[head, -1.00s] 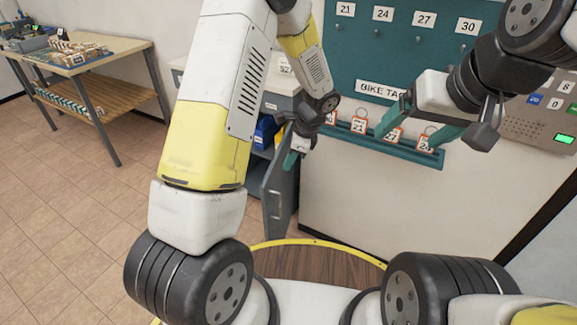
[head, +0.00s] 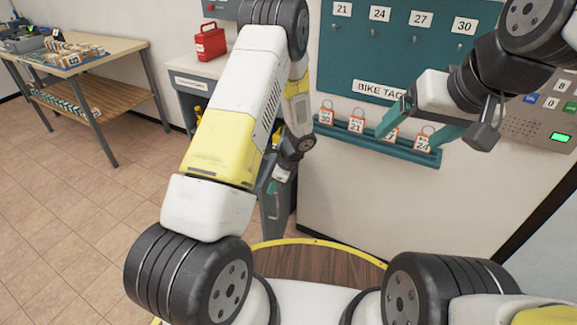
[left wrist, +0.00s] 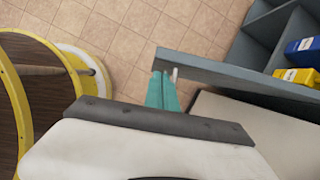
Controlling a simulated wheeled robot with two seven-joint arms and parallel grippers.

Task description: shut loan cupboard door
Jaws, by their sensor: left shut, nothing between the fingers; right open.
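The grey loan cupboard door (head: 274,218) stands open at the cupboard under the counter, partly hidden behind my left arm in the head view. In the left wrist view the door (left wrist: 240,77) runs out from the right, with the cupboard's shelves open beside it. My left gripper (head: 273,184) is shut and empty at the door. In the left wrist view its teal fingertips (left wrist: 162,82) are by the door's free end, close to a small pale peg (left wrist: 174,74); contact is unclear. My right gripper (head: 425,127) is open and empty before the tag ledge.
The teal ledge (head: 375,146) with orange tags is at right. A wooden table (head: 95,60) is at left, with clear tiled floor between.

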